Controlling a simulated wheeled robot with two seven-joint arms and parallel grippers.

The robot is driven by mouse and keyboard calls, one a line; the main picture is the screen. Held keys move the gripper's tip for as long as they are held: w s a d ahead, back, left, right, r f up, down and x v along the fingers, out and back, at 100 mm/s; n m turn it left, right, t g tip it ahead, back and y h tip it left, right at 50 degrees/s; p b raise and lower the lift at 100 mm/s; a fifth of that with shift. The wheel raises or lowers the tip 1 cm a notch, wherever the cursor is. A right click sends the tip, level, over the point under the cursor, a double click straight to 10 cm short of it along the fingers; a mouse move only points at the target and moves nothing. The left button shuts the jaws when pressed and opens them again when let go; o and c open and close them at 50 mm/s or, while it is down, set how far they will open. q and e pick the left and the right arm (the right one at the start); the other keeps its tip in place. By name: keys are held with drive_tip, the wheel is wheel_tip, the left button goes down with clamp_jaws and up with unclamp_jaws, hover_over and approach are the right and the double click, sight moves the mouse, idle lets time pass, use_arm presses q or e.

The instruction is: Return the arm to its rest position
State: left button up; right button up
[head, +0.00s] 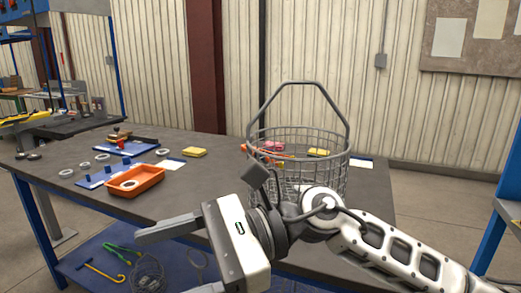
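My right arm comes in from the lower right and reaches left across the front edge of the grey table (225,181). My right gripper (166,262) points left, with its fingers wide apart and nothing seen between them. The lower finger is partly cut off by the bottom edge of the view. My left gripper is not in view. The arm and gripper hide part of the table's front edge and the lower front of a wire basket (297,136).
The basket stands on the table with its handle up and holds yellow, pink and orange-red items. An orange tray (154,187), a blue board (126,146), a yellow block (194,152) and several rings lie left. Tools lie on the blue lower shelf (180,262).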

drive_tip(key=w+d+r+m+t+y, duration=0.15)
drive_tip(key=m+t+y, duration=0.3)
drive_tip(key=m, duration=0.45)
drive_tip(key=w+d+m+t+y, duration=0.25)
drive_tip(key=m+t+y, duration=0.2)
drive_tip(key=m, duration=0.45)
drive_tip(key=w+d+f+m+t+h, duration=0.25)
drive_tip(key=m+t+h, duration=0.2)
drive_tip(key=m, duration=0.35)
drive_tip(key=w+d+f+m+t+h+p, duration=0.1)
drive_tip(key=d+f+m+t+h, duration=0.3)
drive_tip(key=m, duration=0.4)
drive_tip(key=w+d+f+m+t+h, duration=0.2)
drive_tip(key=f+m+t, duration=0.2)
drive_tip(key=m+t, duration=0.3)
drive_tip(key=s+d+f+m+g+h, duration=0.2)
drive_tip(key=s+d+f+m+h, duration=0.1)
drive_tip(key=f+m, duration=0.3)
drive_tip(key=s+d+f+m+g+h, duration=0.3)
drive_tip(key=s+d+f+m+h, duration=0.1)
drive_tip(key=f, duration=0.6)
drive_tip(key=s+d+f+m+g+h, duration=0.2)
drive_tip(key=s+d+f+m+h, duration=0.1)
drive_tip(key=s+f+m, duration=0.3)
wheel_tip(320, 180, down, 2)
drive_tip(key=shift+d+m+g+p, duration=0.35)
drive_tip(key=shift+d+m+p, duration=0.1)
drive_tip(key=shift+d+m, duration=0.45)
drive_tip(key=shift+h, duration=0.25)
